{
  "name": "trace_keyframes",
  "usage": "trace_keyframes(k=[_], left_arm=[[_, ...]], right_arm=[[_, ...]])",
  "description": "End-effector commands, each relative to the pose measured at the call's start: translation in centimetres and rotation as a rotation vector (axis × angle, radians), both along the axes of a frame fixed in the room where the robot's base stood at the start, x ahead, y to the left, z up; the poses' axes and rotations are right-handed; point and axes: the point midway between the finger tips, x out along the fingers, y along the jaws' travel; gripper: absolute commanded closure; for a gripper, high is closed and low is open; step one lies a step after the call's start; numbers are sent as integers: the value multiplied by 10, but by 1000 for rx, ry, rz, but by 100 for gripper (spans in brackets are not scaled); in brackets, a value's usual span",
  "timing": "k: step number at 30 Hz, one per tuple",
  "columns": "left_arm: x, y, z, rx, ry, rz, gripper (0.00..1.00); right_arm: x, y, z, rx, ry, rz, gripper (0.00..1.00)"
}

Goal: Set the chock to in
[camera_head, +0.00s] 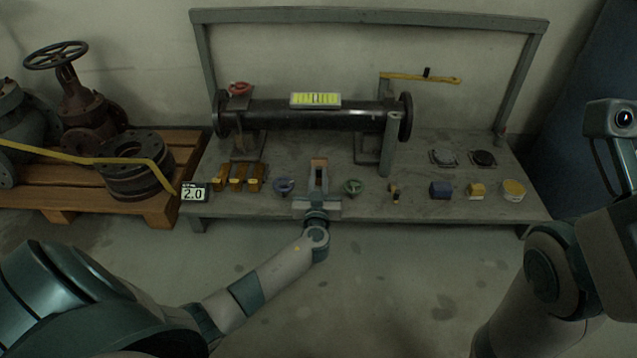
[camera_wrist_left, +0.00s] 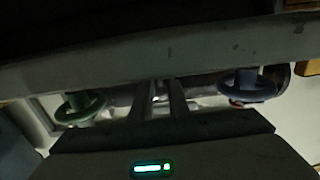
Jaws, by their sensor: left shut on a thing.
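My left gripper (camera_head: 318,172) reaches over the front edge of the bench, between a blue handwheel (camera_head: 283,186) and a green handwheel (camera_head: 353,187). Its jaws are shut on a small brown block (camera_head: 319,162), which may be the chock; I see no label on it. In the left wrist view the gripper's fingers (camera_wrist_left: 160,100) point in past the bench edge, and what they hold cannot be made out. My right arm stands at the right edge of the head view, its gripper out of sight.
The bench (camera_head: 420,209) carries a black flanged pipe (camera_head: 350,115), several orange blocks (camera_head: 237,178) at left, and a blue block (camera_head: 440,190) with yellow pieces at right. A sign (camera_head: 194,192) reads 2.0. A pallet (camera_head: 60,190) with old valves stands left.

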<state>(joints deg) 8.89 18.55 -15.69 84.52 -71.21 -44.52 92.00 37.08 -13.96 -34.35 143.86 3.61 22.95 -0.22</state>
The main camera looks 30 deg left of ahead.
Motion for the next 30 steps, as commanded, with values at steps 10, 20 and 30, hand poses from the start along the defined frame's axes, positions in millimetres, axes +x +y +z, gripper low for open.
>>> trace_keyframes(k=[10, 20, 30], left_arm=[[25, 16, 0, 2, -3, 0, 100], [26, 18, 3, 3, -5, 2, 73], [25, 16, 1, 2, -3, 0, 66]], right_arm=[[-4, 2, -13, -18, -19, 0, 100], [-5, 0, -11, -7, -19, 5, 100], [-5, 0, -12, -9, -19, 2, 100]])
